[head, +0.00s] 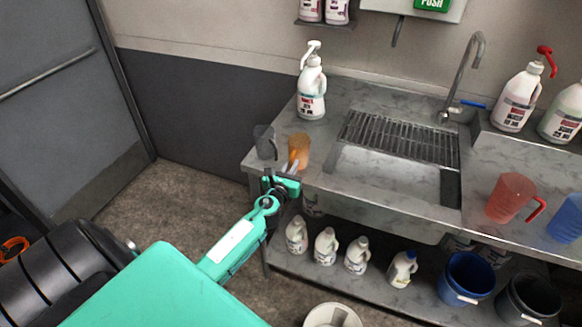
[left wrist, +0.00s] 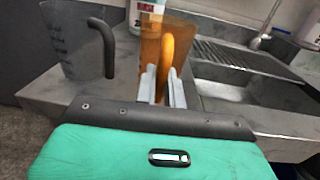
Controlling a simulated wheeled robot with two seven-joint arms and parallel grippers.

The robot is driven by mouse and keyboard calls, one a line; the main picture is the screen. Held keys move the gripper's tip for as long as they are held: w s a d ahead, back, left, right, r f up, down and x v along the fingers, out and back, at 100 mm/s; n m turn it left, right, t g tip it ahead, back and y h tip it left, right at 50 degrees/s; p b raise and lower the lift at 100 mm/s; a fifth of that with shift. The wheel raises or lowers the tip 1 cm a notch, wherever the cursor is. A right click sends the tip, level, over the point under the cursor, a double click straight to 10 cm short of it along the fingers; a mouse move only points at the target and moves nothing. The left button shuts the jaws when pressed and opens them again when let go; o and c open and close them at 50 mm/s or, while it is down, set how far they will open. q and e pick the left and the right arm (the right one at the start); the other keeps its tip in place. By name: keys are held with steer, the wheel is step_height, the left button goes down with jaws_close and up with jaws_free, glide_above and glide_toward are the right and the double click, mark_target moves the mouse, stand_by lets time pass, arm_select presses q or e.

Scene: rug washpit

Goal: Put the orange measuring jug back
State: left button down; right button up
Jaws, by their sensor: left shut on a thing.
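The orange measuring jug (head: 299,146) is upright at the left end of the steel sink counter, with its handle towards me. My left gripper (head: 291,170) reaches it from the front and is shut on its handle. In the left wrist view, the orange jug (left wrist: 180,45) stands between and beyond the fingers of the left gripper (left wrist: 161,88). The jug's base is hidden by the gripper, so I cannot tell if it touches the counter. My right gripper is not in view.
A grey jug (head: 264,141) stands close left of the orange one. A white pump bottle (head: 311,88) is behind it. The sink with its drain rack (head: 400,138) lies right. A red jug (head: 511,197) is farther right. Bottles (head: 326,246) and buckets stand on the lower shelf.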

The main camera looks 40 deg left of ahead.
arm_select(q)
steer(key=shift+f, duration=0.2)
steer(key=c, duration=1.5)
jaws_free()
steer(key=shift+r, duration=0.1)
steer(key=shift+r, duration=0.25)
steer(key=b+v, duration=0.1)
steer(key=v, duration=1.1)
steer(key=shift+b, duration=0.3)
